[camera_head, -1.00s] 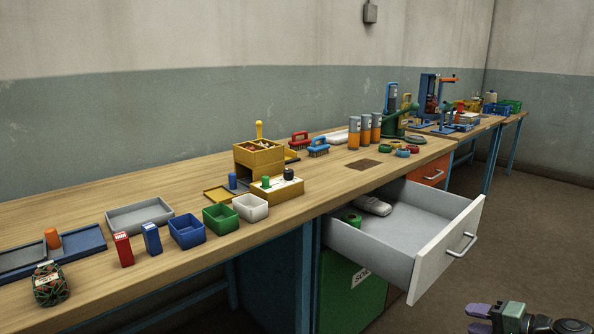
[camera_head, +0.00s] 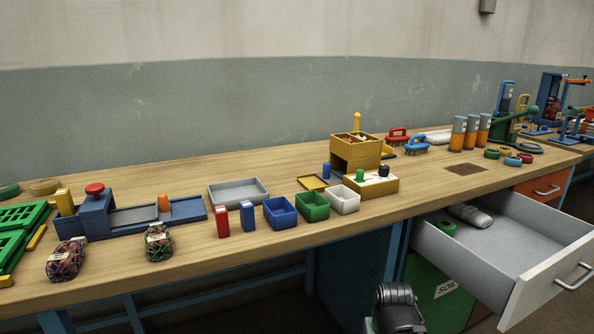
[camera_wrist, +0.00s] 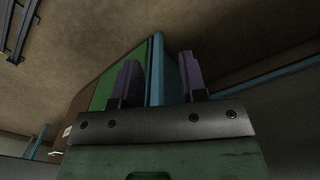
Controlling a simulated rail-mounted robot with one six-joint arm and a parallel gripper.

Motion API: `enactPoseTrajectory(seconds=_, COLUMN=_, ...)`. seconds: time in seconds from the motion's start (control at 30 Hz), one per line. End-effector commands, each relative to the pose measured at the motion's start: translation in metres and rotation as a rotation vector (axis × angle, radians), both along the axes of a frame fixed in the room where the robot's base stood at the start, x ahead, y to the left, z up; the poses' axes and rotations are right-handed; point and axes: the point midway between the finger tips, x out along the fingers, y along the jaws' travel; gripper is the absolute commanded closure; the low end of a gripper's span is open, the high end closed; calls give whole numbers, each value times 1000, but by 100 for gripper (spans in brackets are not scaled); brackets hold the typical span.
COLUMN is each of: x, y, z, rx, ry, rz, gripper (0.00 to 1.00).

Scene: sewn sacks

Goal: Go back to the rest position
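My gripper (camera_wrist: 159,80) shows in the wrist view with its two purple fingers apart and nothing between them. It is away from the bench top; a blue post (camera_wrist: 157,72) and a green panel (camera_wrist: 112,80) stand beyond the fingers. In the head view the fingers are out of sight, and only a dark part of my arm shows at the bottom, in front of the bench. No sack is in the gripper. Two sewn sacks, one purple-toned (camera_head: 66,260) and one green and red (camera_head: 159,243), lie on the bench's front left.
Small blue, green and white (camera_head: 343,200) boxes stand along the bench (camera_head: 215,268). A green crate (camera_head: 20,238) is at far left. The floor before the bench is partly visible.

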Motion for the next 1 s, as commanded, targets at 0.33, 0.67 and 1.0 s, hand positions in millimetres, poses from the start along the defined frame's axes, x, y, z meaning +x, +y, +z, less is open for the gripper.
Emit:
enactPoseTrajectory(seconds=0.33, x=4, y=62, z=94, rx=3, ry=0, rz=152, gripper=61)
enactPoseTrajectory(seconds=0.67, x=4, y=62, z=257, rx=3, ry=0, rz=151, gripper=61)
enactPoseTrajectory(seconds=1.0, x=4, y=62, z=286, rx=3, ry=0, rz=150, gripper=61)
